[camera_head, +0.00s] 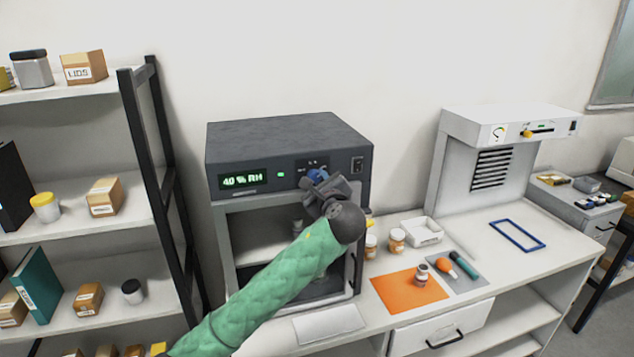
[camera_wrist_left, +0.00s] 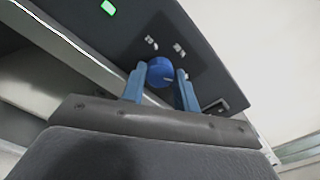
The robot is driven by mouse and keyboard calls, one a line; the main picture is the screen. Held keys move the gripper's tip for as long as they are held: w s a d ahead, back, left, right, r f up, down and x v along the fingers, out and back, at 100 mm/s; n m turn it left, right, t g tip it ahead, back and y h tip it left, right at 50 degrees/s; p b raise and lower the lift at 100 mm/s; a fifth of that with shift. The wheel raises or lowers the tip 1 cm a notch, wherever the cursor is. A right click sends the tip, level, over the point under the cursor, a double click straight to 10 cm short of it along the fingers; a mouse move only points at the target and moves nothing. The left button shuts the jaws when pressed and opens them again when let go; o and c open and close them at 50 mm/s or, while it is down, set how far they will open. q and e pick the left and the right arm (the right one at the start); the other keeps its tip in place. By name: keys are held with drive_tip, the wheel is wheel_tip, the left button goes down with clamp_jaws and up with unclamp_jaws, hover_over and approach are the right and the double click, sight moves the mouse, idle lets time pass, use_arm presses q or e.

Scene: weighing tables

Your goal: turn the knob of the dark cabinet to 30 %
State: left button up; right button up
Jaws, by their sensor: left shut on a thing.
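The dark cabinet (camera_head: 290,137) stands on the white bench. Its green display (camera_head: 241,180) appears to read 40 % RH. The blue knob (camera_wrist_left: 160,72) is on the cabinet's front panel. In the left wrist view it sits between the two blue fingers of my left gripper (camera_wrist_left: 161,86), which is shut on it. In the head view my left gripper (camera_head: 317,176) is at the panel and hides most of the knob. My green-sleeved left arm crosses in front of the cabinet's glass-fronted chamber. My right gripper is not in view.
A shelf rack (camera_head: 142,150) stands close at the left. Right of the cabinet are small jars (camera_head: 397,240), a white tray (camera_head: 423,231), an orange mat (camera_head: 408,289) and a grey mat (camera_head: 461,277). A white hood unit (camera_head: 490,150) stands farther right, beside a blue frame (camera_head: 517,236).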

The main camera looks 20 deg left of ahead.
use_arm(q)
drive_tip(key=shift+f+n+b, duration=0.25)
drive_tip(key=shift+n+b, duration=0.55)
drive_tip(key=shift+n, duration=0.1)
drive_tip(key=shift+n+b, duration=0.9)
drive_tip(key=shift+n, duration=0.2)
drive_tip(key=n+b, duration=0.4)
drive_tip(key=n, duration=0.2)
drive_tip(key=shift+n+b, duration=0.3)
drive_tip(key=shift+b, duration=0.1)
drive_tip(key=shift+n+b, duration=0.3)
drive_tip(key=shift+n, duration=0.2)
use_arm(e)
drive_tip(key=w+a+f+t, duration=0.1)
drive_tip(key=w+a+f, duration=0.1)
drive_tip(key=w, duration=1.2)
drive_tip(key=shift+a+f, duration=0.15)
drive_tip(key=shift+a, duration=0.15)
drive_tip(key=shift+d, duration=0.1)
use_arm(q)
drive_tip(key=o, duration=1)
drive_tip(key=shift+r, duration=0.1)
drive_tip(key=shift+s, duration=0.1)
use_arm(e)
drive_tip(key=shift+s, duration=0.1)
